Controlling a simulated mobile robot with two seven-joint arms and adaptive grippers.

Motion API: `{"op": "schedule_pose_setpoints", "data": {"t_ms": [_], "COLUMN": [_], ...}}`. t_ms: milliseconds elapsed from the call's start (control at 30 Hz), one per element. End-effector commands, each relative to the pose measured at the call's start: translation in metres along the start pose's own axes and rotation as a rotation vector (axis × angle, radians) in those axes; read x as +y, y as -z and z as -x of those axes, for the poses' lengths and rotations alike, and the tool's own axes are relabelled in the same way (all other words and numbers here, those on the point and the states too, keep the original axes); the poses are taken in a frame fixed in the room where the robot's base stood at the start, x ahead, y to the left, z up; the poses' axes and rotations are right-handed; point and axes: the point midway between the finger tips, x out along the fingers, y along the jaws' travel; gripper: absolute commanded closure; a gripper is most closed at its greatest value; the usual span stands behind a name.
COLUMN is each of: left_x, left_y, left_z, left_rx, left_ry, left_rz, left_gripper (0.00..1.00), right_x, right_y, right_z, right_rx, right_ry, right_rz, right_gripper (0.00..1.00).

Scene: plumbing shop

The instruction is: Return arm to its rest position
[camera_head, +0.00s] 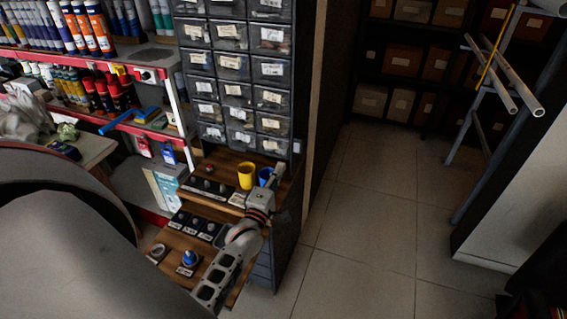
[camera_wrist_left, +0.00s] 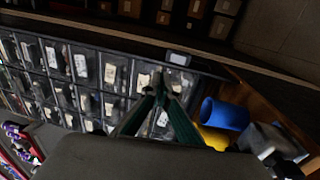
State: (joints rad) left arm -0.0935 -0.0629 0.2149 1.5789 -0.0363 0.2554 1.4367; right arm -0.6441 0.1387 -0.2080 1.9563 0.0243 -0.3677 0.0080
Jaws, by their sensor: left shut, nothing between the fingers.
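My left arm reaches up from the lower middle of the head view. Its gripper (camera_head: 278,170) is at the right end of the wooden shelf, in front of the drawer cabinet and close to the blue cup (camera_head: 265,176). In the left wrist view the gripper's fingers (camera_wrist_left: 160,84) meet at their tips, shut with nothing between them. The cabinet's labelled drawers (camera_wrist_left: 82,65) lie behind them there. The blue cup (camera_wrist_left: 222,115) and the yellow cup (camera_wrist_left: 214,139) are to the right of the fingers. My right gripper is not in view.
The yellow cup (camera_head: 246,176) stands left of the blue one on the shelf. A lower wooden board (camera_head: 207,253) holds small dark trays and a blue-topped part. A red-edged rack (camera_head: 170,75) stands left. Tiled floor (camera_head: 365,215) is clear right of the cabinet.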

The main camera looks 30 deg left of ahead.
Motion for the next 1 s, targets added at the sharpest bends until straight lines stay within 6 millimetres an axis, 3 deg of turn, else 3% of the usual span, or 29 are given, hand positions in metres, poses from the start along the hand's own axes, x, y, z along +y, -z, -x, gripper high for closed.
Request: {"op": "schedule_pose_setpoints", "data": {"t_ms": [767,867,1000], "left_x": [-0.002,-0.015,-0.05], "left_y": [-0.003,-0.014,-0.044], "left_z": [0.012,0.028,0.075], "left_rx": [-0.012,-0.055,-0.195], "left_ry": [0.013,0.058,0.157], "left_rz": [-0.037,-0.172,-0.533], "left_gripper": [1.0,1.0,1.0], "right_x": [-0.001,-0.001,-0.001], "right_y": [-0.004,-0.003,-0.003], "right_z": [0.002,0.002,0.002], "right_rx": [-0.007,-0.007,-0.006], "right_ry": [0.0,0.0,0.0], "right_rz": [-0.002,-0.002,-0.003], "right_gripper": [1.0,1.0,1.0]}}
